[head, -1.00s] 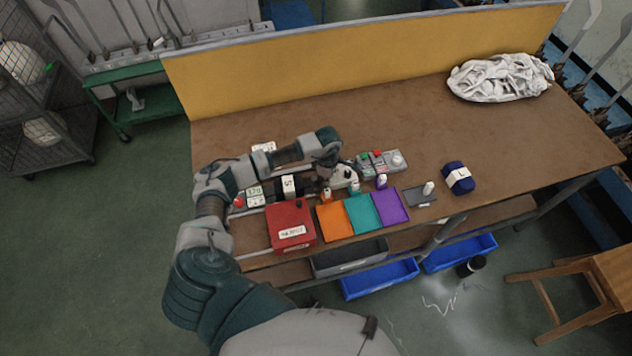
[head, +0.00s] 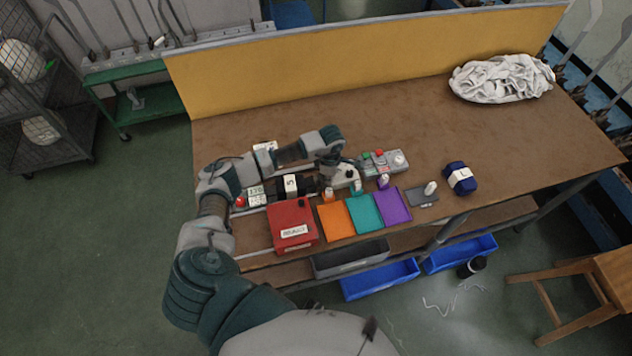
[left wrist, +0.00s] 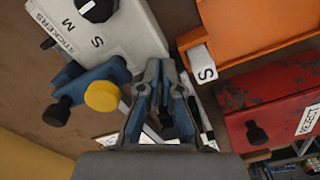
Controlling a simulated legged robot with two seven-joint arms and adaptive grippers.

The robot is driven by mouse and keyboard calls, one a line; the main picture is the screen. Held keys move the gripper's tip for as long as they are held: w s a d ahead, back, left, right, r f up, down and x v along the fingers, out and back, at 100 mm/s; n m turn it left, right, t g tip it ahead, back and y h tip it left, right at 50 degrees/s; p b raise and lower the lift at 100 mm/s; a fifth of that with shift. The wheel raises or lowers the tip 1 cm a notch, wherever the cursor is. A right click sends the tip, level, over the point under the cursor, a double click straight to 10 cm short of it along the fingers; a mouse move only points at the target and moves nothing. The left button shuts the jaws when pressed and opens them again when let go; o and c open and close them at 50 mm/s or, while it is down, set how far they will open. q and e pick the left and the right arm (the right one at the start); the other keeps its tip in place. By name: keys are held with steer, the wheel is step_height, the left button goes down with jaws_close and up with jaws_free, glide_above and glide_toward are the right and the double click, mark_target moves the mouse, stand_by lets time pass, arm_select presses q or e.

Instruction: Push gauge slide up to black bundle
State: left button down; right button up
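The black bundle (head: 308,185), with a white S band, lies on the bench left of my left gripper (head: 343,181) in the head view. In the left wrist view my left gripper (left wrist: 160,68) points down with its fingertips together and nothing seen between them. A blue piece with a yellow knob and a black knob, seemingly the gauge slide (left wrist: 88,72), is just left of the fingers; I cannot tell whether they touch. A pale rail shows in part behind the fingers. The bundle is not clearly visible in the left wrist view. My right gripper is out of view.
A white sticker dispenser (left wrist: 115,35) stands close by. A red reject box (head: 291,228) and orange (head: 334,221), teal (head: 364,213) and purple (head: 391,205) trays line the front edge. The back of the bench is mostly clear.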

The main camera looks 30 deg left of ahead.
arm_select(q)
steer(key=shift+w+r+p, duration=0.25)
steer(key=shift+r+p, duration=0.2)
steer(key=shift+r, duration=0.05)
steer(key=shift+w+r+p, duration=0.25)
steer(key=shift+r+p, duration=0.2)
step_height(320, 180, up, 3)
steer(key=shift+s+d+f+p, duration=0.1)
steer(key=shift+s+p, duration=0.05)
steer(key=shift+p, duration=0.55)
steer(key=shift+r+p, duration=0.5)
steer(key=shift+r, duration=0.35)
